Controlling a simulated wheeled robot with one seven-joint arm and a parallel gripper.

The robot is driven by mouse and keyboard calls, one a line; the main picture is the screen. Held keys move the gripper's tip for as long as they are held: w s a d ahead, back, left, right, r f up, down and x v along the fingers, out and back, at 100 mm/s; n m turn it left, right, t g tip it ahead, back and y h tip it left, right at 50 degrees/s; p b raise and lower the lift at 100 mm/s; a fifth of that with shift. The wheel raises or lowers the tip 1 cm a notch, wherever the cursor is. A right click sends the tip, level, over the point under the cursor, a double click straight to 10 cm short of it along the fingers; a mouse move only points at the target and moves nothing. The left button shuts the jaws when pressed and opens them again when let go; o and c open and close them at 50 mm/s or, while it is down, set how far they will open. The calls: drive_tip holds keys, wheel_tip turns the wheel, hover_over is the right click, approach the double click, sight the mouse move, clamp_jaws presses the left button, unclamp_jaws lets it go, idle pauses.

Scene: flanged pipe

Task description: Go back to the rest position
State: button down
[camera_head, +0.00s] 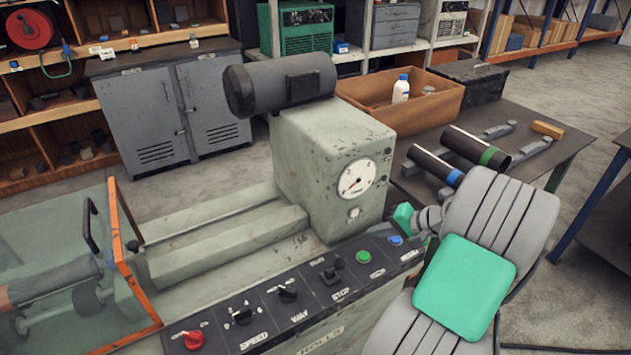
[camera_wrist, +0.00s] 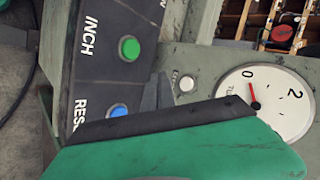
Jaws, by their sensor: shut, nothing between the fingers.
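My gripper (camera_head: 404,216) is by the right end of the machine's control panel (camera_head: 310,283), beside the gauge housing (camera_head: 335,160). My arm fills the lower right of the head view. In the wrist view, my gripper (camera_wrist: 155,97) shows a large green body with a black edge, and its narrow grey tip lies between the panel and the gauge. The gripper is shut and holds nothing. The blue button (camera_wrist: 118,110) and the green INCH button (camera_wrist: 129,48) show close by. I cannot tell whether the tip touches anything.
A pressure gauge (camera_head: 356,179) and a motor (camera_head: 280,82) sit on the machine. An orange-framed clear guard (camera_head: 125,250) stands at left. A table (camera_head: 545,165) with dark pipes (camera_head: 475,147) is at right, beside a wooden box (camera_head: 440,105). Floor shows at far right.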

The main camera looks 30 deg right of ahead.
drive_tip(key=w+a+r+n+g+h, duration=0.1)
drive_tip(key=w+a+r+n+g, duration=0.15)
drive_tip(key=a, duration=0.55)
drive_tip(key=w+a+r+n+g, duration=0.1)
drive_tip(key=a+n, duration=0.2)
drive_tip(key=a, duration=0.5)
drive_tip(key=s+a+r+n+g+h, duration=0.1)
drive_tip(key=s+a+r+n, duration=0.1)
drive_tip(key=s+a, duration=0.4)
drive_tip(key=s+a+r+n+g+h, duration=0.1)
drive_tip(key=s+a+r+n+h, duration=0.1)
drive_tip(key=s+a, duration=0.4)
drive_tip(key=a+n, duration=0.1)
drive_tip(key=a, duration=0.2)
drive_tip(key=shift+a, duration=0.4)
drive_tip(key=c, duration=2.2)
unclamp_jaws()
